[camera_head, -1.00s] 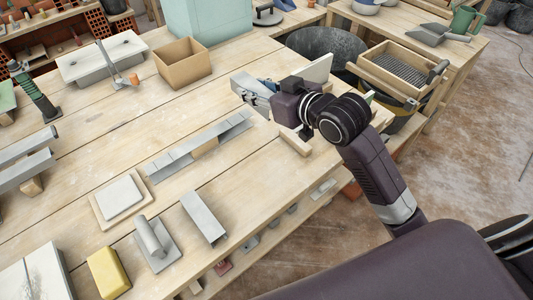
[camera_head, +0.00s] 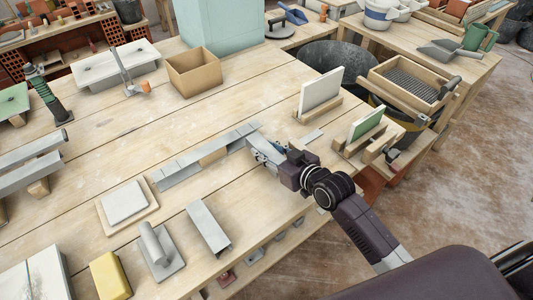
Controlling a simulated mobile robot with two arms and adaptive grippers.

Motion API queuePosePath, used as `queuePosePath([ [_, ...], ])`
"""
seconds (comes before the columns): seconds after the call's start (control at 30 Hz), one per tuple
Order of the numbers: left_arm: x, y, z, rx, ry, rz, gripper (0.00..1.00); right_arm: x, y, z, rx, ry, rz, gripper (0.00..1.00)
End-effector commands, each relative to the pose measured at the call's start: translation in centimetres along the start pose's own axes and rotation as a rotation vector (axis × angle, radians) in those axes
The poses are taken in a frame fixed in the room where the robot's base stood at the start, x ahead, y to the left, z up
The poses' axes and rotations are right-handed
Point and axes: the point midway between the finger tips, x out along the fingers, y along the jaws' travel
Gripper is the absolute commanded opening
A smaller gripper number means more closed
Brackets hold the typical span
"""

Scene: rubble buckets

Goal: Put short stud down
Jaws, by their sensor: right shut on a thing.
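My right gripper (camera_head: 277,158) is low over the middle of the table, shut on a short grey metal stud (camera_head: 256,142). The gripper partly hides the stud. The stud is close to the right end of a longer grey metal channel (camera_head: 178,174) lying on the table; I cannot tell whether they touch, or whether the stud rests on the wood. Another grey metal channel piece (camera_head: 208,229) lies nearer the front edge. My left gripper is not in view.
Wooden holders with a white board (camera_head: 321,88) and a green board (camera_head: 366,124) stand right of the gripper. A cardboard box (camera_head: 194,72) is behind. A trowel (camera_head: 160,252), a yellow block (camera_head: 109,276) and a white slab (camera_head: 124,202) lie front left. Bare wood surrounds the channel.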

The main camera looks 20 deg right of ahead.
Motion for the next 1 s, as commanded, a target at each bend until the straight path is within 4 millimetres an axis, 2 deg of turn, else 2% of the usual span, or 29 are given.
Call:
queuePosePath([
  [0.1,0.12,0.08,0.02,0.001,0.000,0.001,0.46,0.44,-0.01,1.21,0.000,0.001,0.000,0.02],
  [0.5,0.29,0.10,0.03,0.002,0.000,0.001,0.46,0.62,-0.02,1.68,-0.001,0.002,0.000,0.02],
  [0.53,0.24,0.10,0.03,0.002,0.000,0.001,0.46,0.60,-0.03,1.67,-0.001,0.001,0.000,0.34],
  [0.67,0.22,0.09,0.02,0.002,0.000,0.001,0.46,0.59,-0.02,1.63,-0.001,0.001,0.000,0.48],
  [1.0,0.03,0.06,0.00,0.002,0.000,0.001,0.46,0.46,-0.01,1.24,-0.001,0.002,0.000,0.49],
])
